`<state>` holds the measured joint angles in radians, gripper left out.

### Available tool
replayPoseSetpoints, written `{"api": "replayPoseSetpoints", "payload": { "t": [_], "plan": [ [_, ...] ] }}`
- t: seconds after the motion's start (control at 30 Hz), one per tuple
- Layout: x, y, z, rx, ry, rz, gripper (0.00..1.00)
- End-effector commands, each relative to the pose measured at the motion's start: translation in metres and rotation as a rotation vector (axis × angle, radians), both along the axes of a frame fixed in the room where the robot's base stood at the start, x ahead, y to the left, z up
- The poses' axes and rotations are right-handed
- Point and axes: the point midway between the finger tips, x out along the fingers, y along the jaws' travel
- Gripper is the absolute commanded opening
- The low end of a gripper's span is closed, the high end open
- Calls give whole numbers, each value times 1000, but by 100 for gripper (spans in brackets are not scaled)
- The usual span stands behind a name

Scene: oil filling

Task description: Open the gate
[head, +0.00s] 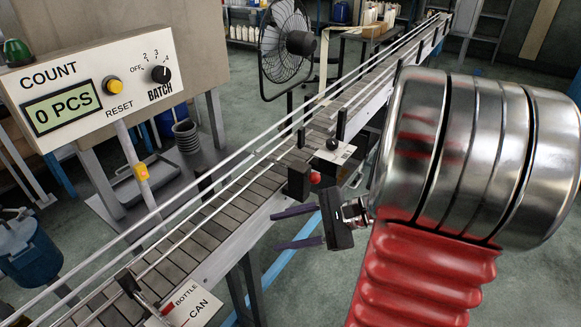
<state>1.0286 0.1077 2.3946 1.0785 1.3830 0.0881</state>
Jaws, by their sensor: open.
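My gripper (277,231) is at the near side of the conveyor (215,210), with its two dark fingers apart, pointing left, and nothing between them. A black block (299,180) with a red ball knob (315,178) sits at the conveyor's near edge, just above my gripper in the picture. A black ball knob (333,145) stands by a small white label (340,156) behind it. I cannot tell for sure which of these parts is the gate. My gripper appears apart from both knobs.
A lever (128,282) with a BOTTLE/CAN label (189,308) is at the lower left. The count panel (100,90) reads 0 PCS. A fan (286,45) stands behind the belt, which looks empty, with guide rails along it. Floor is free before the conveyor.

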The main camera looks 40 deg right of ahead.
Motion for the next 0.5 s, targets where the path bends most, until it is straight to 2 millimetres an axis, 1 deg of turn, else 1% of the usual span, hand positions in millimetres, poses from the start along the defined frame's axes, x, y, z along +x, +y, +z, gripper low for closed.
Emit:
{"api": "replayPoseSetpoints", "payload": {
  "t": [0.03,0.17,0.27,0.4,0.5],
  "plan": [
    [0,-16,-2,54,-7,-67,46],
    [1,-59,-3,185,-45,-235,46],
    [-3,-96,-5,279,-83,-367,46],
    [-17,-148,-9,397,-148,-548,46],
    [-30,-178,-13,459,-189,-650,46]
  ]
}}
